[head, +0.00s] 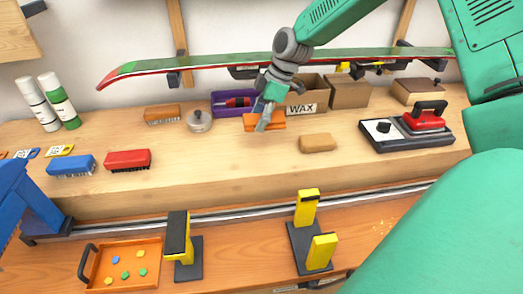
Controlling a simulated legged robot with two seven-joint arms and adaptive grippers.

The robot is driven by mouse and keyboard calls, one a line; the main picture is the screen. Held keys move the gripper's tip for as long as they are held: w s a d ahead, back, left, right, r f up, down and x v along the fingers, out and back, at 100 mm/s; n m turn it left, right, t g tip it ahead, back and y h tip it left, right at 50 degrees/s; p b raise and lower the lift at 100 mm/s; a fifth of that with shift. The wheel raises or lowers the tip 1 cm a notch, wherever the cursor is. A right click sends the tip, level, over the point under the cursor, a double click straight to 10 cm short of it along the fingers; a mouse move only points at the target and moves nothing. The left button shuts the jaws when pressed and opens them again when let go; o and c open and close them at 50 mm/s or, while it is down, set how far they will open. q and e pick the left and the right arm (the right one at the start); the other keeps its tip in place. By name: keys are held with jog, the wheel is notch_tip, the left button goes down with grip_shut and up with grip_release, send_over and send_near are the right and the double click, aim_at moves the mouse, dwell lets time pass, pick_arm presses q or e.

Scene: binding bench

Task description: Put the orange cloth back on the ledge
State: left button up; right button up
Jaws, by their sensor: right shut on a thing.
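The orange cloth (280,121) is a small, flat orange piece in the middle of the head view. My right gripper (263,122) reaches in from the upper right and is shut on it. The fingers hide part of the cloth. The cloth is over the wooden ledge (230,170), in front of the purple bin; I cannot tell whether it touches the ledge. My left gripper is not in view.
Around the cloth stand a purple bin (220,104), a WAX box (312,94), a tan block (318,143) and a metal tin (200,121). A red iron (425,118) sits at right. The ledge's front middle is clear.

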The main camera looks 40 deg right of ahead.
send_over(257, 152)
jog(key=f, duration=0.5)
jog(key=shift+s+d+f, duration=0.1)
jog(key=shift+s+d, duration=0.15)
jog(key=shift+d, duration=0.05)
jog(key=shift+a+f, duration=0.1)
jog(key=shift+f, duration=0.2)
notch_tip(257, 152, down, 3)
jog(key=shift+s+f+p, duration=0.1)
jog(key=shift+f+p, duration=0.05)
jog(key=shift+p, duration=0.25)
jog(key=shift+d+f, duration=0.2)
jog(key=shift+f, duration=0.15)
jog(key=shift+d, duration=0.15)
jog(key=o, duration=1)
jog(key=shift+a, duration=0.2)
